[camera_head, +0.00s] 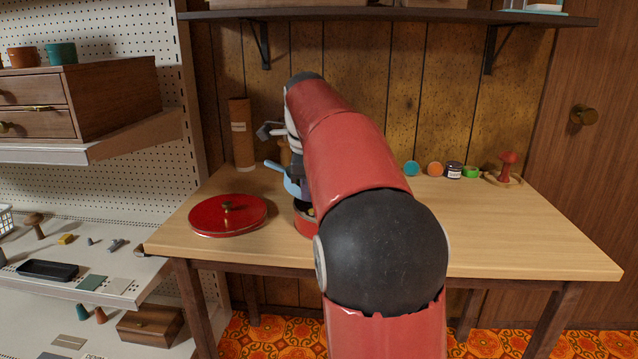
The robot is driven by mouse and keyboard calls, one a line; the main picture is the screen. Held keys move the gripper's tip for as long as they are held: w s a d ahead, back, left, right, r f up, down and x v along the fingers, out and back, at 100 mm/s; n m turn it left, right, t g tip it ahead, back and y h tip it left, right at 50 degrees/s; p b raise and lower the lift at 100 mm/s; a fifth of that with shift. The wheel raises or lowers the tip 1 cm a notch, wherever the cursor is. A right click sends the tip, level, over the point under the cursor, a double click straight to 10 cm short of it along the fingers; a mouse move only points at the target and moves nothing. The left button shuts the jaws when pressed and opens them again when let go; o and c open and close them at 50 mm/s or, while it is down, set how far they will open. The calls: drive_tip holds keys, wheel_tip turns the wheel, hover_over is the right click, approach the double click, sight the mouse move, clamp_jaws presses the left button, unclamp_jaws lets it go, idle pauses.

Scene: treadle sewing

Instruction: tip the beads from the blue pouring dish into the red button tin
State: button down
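The blue pouring dish (291,186) is tilted above the table, with its handle toward the upper left. My gripper (297,168) is at the dish, mostly behind my red arm; it appears shut on the dish, though its fingertips are not clearly visible. The red button tin (303,226) stands on the table just below the dish. Only its left part shows, with a dark opening and a little yellow inside; my arm hides the rest. I cannot make out the beads, or whether the dish touches the tin.
A red round lid with a knob (228,215) lies on the wooden table (520,235) left of the tin. A brown cylinder (241,135) stands behind it. Small jars (454,170) and a red mushroom-shaped piece (507,166) stand at the back right. The table's right front is clear.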

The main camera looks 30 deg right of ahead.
drive_tip(key=shift+s+d+t+y, duration=0.15)
drive_tip(key=shift+d+t+y, duration=0.05)
drive_tip(key=shift+t+y, duration=0.6)
drive_tip(key=shift+s+d+r+m+t+y+b, duration=0.25)
drive_tip(key=shift+t+y+b, duration=0.4)
drive_tip(key=shift+b, duration=0.7)
drive_tip(key=shift+s+d+r+m+t+y+b, duration=0.15)
drive_tip(key=shift+d+t+y+b, duration=0.2)
drive_tip(key=shift+y+b, duration=0.75)
drive_tip(key=shift+s+d+r+t+y, duration=0.15)
drive_tip(key=shift+d+t+y, duration=0.1)
drive_tip(key=shift+t+y, duration=0.15)
drive_tip(key=shift+s+d+m+t+y, duration=0.1)
drive_tip(key=shift+m+t+y, duration=0.2)
drive_tip(key=shift+t+y, duration=0.25)
drive_tip(key=shift+s+d+t+y+b, duration=0.1)
drive_tip(key=shift+d+t+y+b, duration=0.1)
drive_tip(key=shift+t+y+b, duration=0.4)
idle(3.2)
